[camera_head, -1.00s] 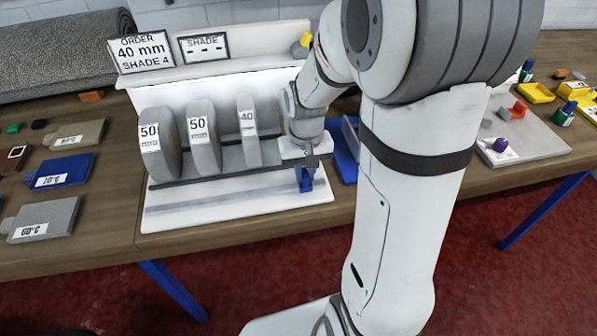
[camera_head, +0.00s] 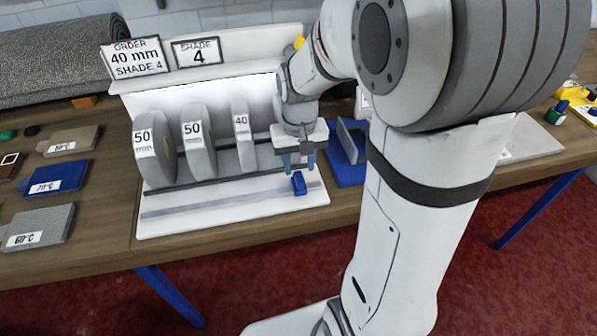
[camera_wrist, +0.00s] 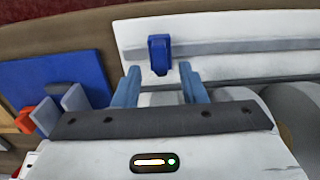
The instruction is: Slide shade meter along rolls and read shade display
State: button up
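The small blue shade meter (camera_head: 298,184) sits on the grey rail strip of the white board (camera_head: 160,226), near its right end. My gripper (camera_head: 298,167) is open and empty just behind and above it. In the wrist view the blue meter (camera_wrist: 159,52) lies beyond my two parted fingertips (camera_wrist: 159,72), apart from them. The shade display (camera_head: 197,53) reads 4. The order sign (camera_head: 137,58) reads 40 mm, shade 4. Two grey rolls marked 50 (camera_head: 153,150) and one marked 40 (camera_head: 243,135) stand in a row; my gripper may hide more to the right.
A blue tray (camera_head: 346,172) with grey upright pieces stands right of the board. Temperature-labelled pads, one of them blue (camera_head: 58,178), lie on the table at left. Yellow pieces (camera_head: 578,110) lie at far right. The front of the board is clear left of the meter.

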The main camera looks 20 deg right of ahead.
aim_at(299, 177)
jog(key=shift+r, duration=1.75)
jog(key=shift+s, duration=0.1)
jog(key=s+a+r+n+t, duration=0.1)
jog(key=s+r+t, duration=0.1)
jog(key=s, duration=1)
jog(key=shift+s+a+r+t, duration=0.2)
jog(key=shift+r+t, duration=0.2)
jog(key=shift+r, duration=0.45)
